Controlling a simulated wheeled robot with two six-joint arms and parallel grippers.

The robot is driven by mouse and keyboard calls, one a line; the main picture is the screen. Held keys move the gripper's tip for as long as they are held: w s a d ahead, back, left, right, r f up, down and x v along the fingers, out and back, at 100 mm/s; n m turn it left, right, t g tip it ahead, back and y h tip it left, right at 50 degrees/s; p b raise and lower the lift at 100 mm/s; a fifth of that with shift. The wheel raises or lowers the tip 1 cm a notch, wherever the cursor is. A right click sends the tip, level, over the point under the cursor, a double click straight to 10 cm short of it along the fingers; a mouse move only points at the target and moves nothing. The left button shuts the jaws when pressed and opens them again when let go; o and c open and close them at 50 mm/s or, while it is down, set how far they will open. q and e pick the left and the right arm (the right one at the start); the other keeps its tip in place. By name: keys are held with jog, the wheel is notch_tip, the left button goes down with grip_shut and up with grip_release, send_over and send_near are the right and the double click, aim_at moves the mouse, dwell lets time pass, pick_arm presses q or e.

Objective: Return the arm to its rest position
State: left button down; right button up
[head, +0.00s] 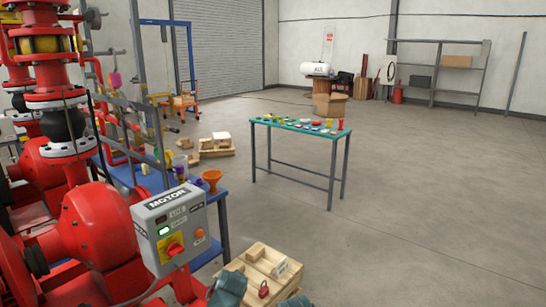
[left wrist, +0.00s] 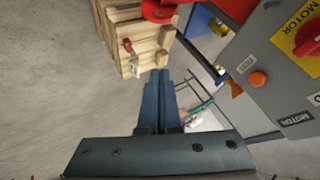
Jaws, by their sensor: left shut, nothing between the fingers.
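My left gripper (left wrist: 160,75) shows in the left wrist view with its two dark fingers pressed together and nothing between them. It points over open concrete floor, between a wooden pallet and the grey motor control box (left wrist: 268,65), and appears apart from both. In the head view the control box (head: 172,222) stands in front of the red pump, with a green lamp, a red knob on yellow and an orange button. Dark grey-green parts of my own arm show at the bottom edge of the head view; I cannot make out fingertips there. My right gripper is in neither view.
A wooden pallet (head: 282,272) with boxes and a red padlock lies close by, bottom centre. The red pump (head: 95,235) fills the left. A blue bench with an orange funnel (head: 212,178) stands behind the box. A green-topped table (head: 300,129) stands farther off. Floor at right is clear.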

pick_arm(q)
jog(key=s+d+n+g+p, duration=0.1)
jog(key=s+d+g, duration=0.3)
jog(key=s, duration=0.7)
jog(key=s+d+n+g+p, duration=0.1)
jog(key=s+d+g+p, duration=0.3)
jog(key=s, duration=0.7)
jog(key=shift+s+r+g+h, duration=0.25)
jog(key=shift+g+h, duration=0.05)
jog(key=shift+g, duration=0.2)
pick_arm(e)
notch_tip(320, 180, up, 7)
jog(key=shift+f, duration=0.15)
pick_arm(q)
jog(key=shift+a+n, duration=0.15)
jog(key=shift+n, duration=0.15)
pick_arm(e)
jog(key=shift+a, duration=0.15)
